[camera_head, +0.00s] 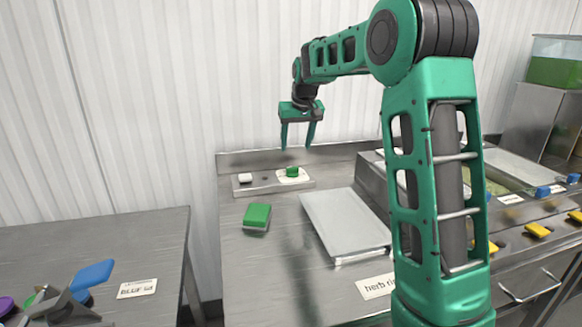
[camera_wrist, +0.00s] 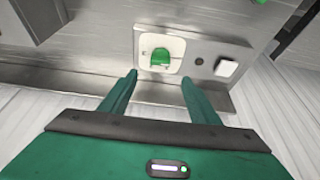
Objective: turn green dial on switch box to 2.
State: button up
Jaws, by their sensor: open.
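The switch box (camera_head: 265,187) is a low grey metal box at the back of the steel counter. The green dial (camera_head: 292,171) sits on a pale square plate on the box's right half in the head view. In the wrist view the dial (camera_wrist: 160,57) lies ahead of the fingers, roughly between their lines. I cannot read any numbers around it. A white button (camera_head: 245,178) is on the box's left half. My gripper (camera_head: 297,146) is open and empty, pointing down above the dial and apart from it. It also shows in the wrist view (camera_wrist: 158,78).
A green block-like item (camera_head: 256,217) lies on the counter before the box. A grey flat lid or tray (camera_head: 345,222) lies to its right. A raised back edge (camera_head: 240,160) runs behind the box, against a white corrugated wall. A separate table (camera_head: 150,235) stands at left.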

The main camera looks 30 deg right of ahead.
aim_at(293, 168)
jog(key=x, duration=1.1)
jog(key=shift+r, duration=0.1)
jog(key=c, duration=1.1)
